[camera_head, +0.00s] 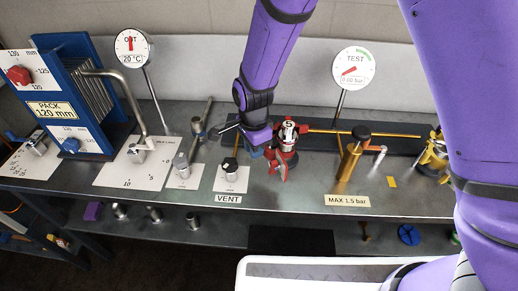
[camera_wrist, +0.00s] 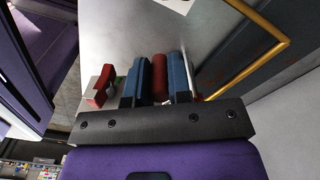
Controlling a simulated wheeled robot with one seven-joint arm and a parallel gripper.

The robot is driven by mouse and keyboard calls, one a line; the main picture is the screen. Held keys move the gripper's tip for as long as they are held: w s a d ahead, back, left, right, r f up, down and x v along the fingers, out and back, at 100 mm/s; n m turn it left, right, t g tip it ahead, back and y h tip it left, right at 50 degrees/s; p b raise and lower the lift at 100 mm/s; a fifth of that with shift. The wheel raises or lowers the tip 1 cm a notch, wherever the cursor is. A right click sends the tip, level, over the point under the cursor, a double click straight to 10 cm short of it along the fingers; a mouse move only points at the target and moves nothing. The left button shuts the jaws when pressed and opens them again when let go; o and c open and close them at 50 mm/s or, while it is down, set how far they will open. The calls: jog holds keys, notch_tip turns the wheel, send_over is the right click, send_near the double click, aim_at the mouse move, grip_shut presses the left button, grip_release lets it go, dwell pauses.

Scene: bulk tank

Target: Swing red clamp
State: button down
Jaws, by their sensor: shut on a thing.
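The red clamp (camera_head: 279,168) stands on the steel bench around the fitting numbered 5, at the middle of the head view. My gripper (camera_head: 258,151) reaches it from the left, its blue fingertips low and close to the clamp. In the wrist view a red bar of the clamp (camera_wrist: 160,78) sits between the two blue fingers of my gripper (camera_wrist: 157,86), which are closed on it. Another red piece (camera_wrist: 103,87) shows left of the fingers. My wrist hides part of the clamp's left side in the head view.
A brass pipe (camera_head: 330,131) runs right from the clamp to a gold valve (camera_head: 352,155). The VENT valve (camera_head: 230,168) stands close on the left. The TEST gauge (camera_head: 353,68) reads 0.00 bar. A yellow clamp (camera_head: 434,152) stands at right, and the blue PACK stand (camera_head: 73,95) at left.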

jog(key=shift+w+a+m, duration=0.15)
jog(key=shift+a+m, duration=0.05)
jog(key=shift+m, duration=0.1)
dwell(0.4)
jog(key=c, duration=1.1)
grip_release()
jog(key=shift+o, duration=0.2)
notch_tip(320, 180, up, 10)
jog(key=shift+r, duration=0.4)
